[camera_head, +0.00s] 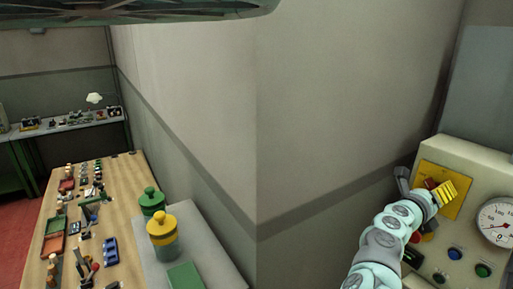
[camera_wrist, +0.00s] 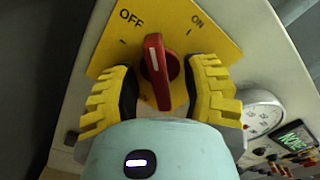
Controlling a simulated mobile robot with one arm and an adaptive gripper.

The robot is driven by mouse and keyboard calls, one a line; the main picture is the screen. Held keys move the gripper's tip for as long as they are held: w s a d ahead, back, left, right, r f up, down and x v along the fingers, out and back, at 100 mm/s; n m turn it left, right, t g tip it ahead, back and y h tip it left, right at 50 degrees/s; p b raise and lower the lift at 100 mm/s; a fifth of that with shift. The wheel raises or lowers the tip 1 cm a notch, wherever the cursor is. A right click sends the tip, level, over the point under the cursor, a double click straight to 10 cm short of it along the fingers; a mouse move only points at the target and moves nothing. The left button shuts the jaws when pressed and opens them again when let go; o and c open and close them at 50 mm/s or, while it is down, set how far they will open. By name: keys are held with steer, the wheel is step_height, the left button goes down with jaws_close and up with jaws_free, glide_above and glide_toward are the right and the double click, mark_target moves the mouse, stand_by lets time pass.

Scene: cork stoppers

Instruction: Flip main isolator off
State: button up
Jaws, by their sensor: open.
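The main isolator is a red rotary handle (camera_wrist: 164,85) on a yellow plate (camera_wrist: 105,62) in the wrist view. The plate reads OFF at upper left and ON at upper right. The handle's white line points up the plate, between the two tick marks. My gripper (camera_wrist: 162,92) is open, with one yellow finger on each side of the handle. Gaps show between fingers and handle; whether any part touches is unclear. In the head view my gripper (camera_head: 440,190) is at the yellow plate (camera_head: 455,208) and mostly hides the handle.
The cream panel (camera_head: 470,155) also carries a dial gauge (camera_head: 498,222), a blue button (camera_head: 454,253) and a green button (camera_head: 482,270). The wrist view shows a lit green display (camera_wrist: 292,138) at right.

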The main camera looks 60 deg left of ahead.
jaws_close()
steer(key=shift+d+f+b, duration=0.1)
steer(key=shift+f+b, duration=0.05)
steer(key=shift+b, duration=0.25)
steer(key=shift+n, duration=0.4)
steer(key=shift+n+b, duration=0.55)
steer(key=shift+n, duration=0.15)
steer(key=n, duration=0.3)
steer(key=shift+r+p, duration=0.25)
steer(key=shift+p, duration=0.05)
steer(key=shift+n+p, duration=0.45)
steer(key=shift+n, duration=1.35)
